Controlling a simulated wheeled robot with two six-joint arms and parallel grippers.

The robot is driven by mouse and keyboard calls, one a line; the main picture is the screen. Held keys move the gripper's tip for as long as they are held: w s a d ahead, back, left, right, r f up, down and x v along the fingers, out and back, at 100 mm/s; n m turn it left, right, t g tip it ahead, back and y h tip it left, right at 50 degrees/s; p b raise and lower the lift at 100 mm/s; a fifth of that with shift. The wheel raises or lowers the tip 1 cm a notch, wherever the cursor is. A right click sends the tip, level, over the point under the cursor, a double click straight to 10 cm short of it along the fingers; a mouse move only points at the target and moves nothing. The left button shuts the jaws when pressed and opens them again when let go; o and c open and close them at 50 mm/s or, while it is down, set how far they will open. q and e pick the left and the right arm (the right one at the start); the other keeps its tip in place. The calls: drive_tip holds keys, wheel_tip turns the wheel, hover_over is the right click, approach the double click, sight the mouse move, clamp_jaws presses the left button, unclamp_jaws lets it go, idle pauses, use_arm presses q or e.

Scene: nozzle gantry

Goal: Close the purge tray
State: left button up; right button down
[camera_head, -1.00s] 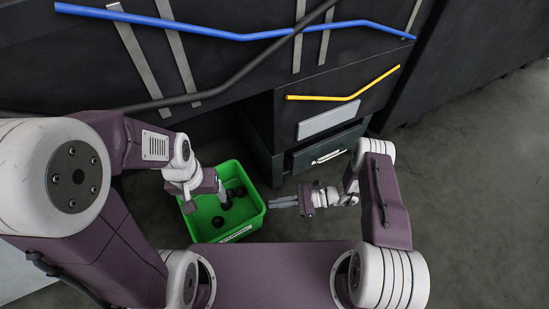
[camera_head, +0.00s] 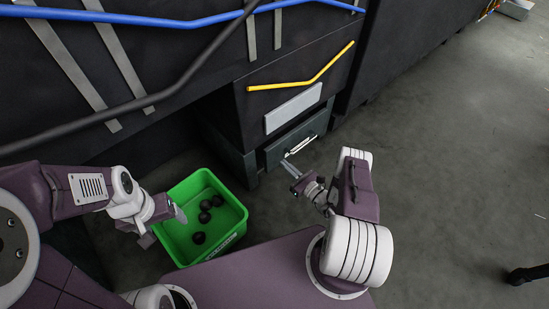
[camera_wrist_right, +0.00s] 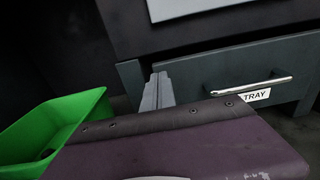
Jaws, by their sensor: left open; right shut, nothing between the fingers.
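The purge tray (camera_head: 276,153) is a dark grey-green drawer low in the black cabinet. It has a bar handle (camera_head: 301,145), and its TRAY label shows in the right wrist view (camera_wrist_right: 257,96). The drawer front looks close to its frame; I cannot tell whether a small gap remains. My right gripper (camera_head: 285,163) is shut and empty, with its fingertips pointing at the tray front, just below and left of the handle. In the right wrist view the shut fingers (camera_wrist_right: 157,92) overlap the left part of the drawer front; contact is unclear. My left gripper (camera_head: 165,226) is open and empty at the green bin's left side.
A green bin (camera_head: 241,226) with several dark round lumps stands on the floor left of the tray. A light grey panel (camera_head: 293,108) and a yellow pipe (camera_head: 300,86) are above the tray. The floor to the right (camera_head: 440,170) is mostly clear.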

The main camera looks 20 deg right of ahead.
sight(268, 148)
drive_tip(key=b+x, duration=0.2)
drive_tip(key=x, duration=0.4)
drive_tip(key=shift+f+b, duration=0.15)
drive_tip(key=shift+b, duration=0.15)
drive_tip(key=shift+w+a+r, duration=0.15)
drive_tip(key=shift+w+r, duration=0.05)
drive_tip(key=shift+w, duration=0.15)
drive_tip(key=b+x, duration=0.1)
drive_tip(key=x, duration=0.3)
drive_tip(key=shift+f+b, duration=0.1)
drive_tip(key=shift+b, duration=0.3)
drive_tip(key=shift+w+r, duration=0.2)
drive_tip(key=shift+r, duration=0.1)
